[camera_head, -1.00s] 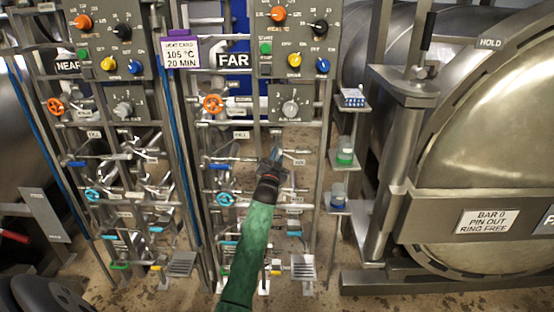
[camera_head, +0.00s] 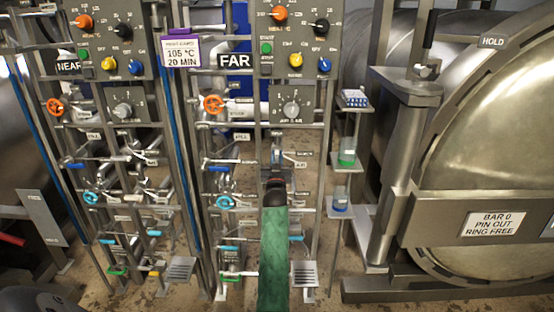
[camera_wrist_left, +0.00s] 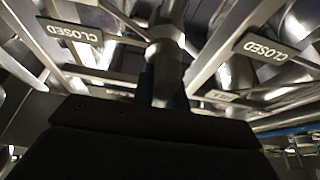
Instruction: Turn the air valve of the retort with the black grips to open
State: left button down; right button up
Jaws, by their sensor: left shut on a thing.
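The FAR valve rack (camera_head: 318,115) stands in the middle of the head view. My left gripper (camera_head: 277,168) reaches into its right half, below the grey dial panel (camera_head: 291,105). It is shut on a valve handle, which my gripper mostly hides. A small label (camera_head: 301,163) just right of it seems to read AIR. In the left wrist view a grey metal valve part (camera_wrist_left: 165,55) stands between my fingers, with a CLOSED plate (camera_wrist_left: 72,32) to the left and another CLOSED plate (camera_wrist_left: 268,48) to the right. My right gripper is not in view.
The NEAR rack (camera_head: 100,150) stands to the left. A big retort door (camera_head: 490,150) and a lever with a black grip (camera_head: 429,30) are at the right. Small shelves (camera_head: 340,168) with a green-banded jar flank the FAR rack. Pipes and handles crowd around my gripper.

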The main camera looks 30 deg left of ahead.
pick_arm(q)
jog(key=shift+f, duration=0.1)
jog(key=c, duration=1.4)
grip_release()
